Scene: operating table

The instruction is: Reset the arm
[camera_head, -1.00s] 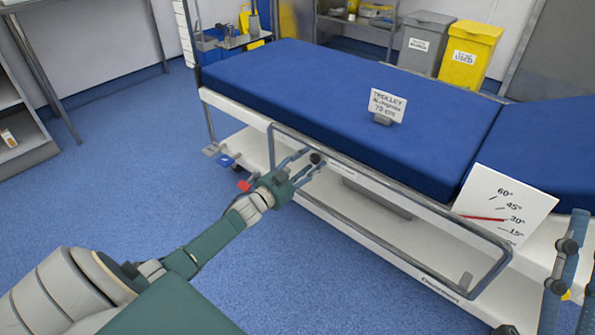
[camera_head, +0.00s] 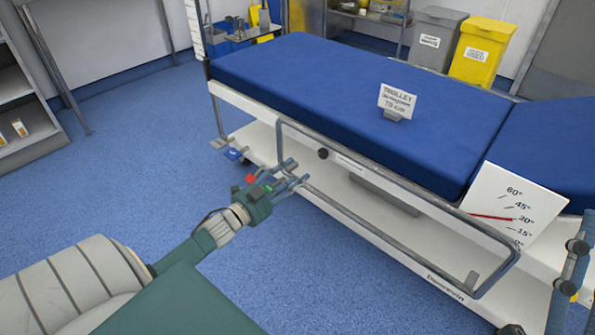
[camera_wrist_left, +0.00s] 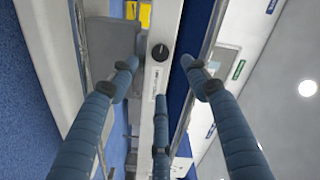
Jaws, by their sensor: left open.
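My left arm comes in from the lower left in the head view. Its left gripper (camera_head: 290,176) is open and empty, close to the near side of the blue-topped trolley (camera_head: 350,100), by the left part of its metal side rail (camera_head: 385,222). In the left wrist view the blue fingers (camera_wrist_left: 160,90) are spread with nothing between them. A round black knob (camera_wrist_left: 160,52) on the white trolley side shows beyond the fingers; it also shows in the head view (camera_head: 323,153). In the head view, part of a second gripper (camera_head: 575,248), seemingly my right one, shows at the right edge; its jaw state is unclear.
A white sign (camera_head: 397,101) stands on the mattress. An angle board (camera_head: 509,209) with a red pointer stands at the right. A red pedal (camera_head: 250,179) and a blue pedal (camera_head: 233,154) sit low at the trolley's left end. The blue floor (camera_head: 120,175) at left is clear.

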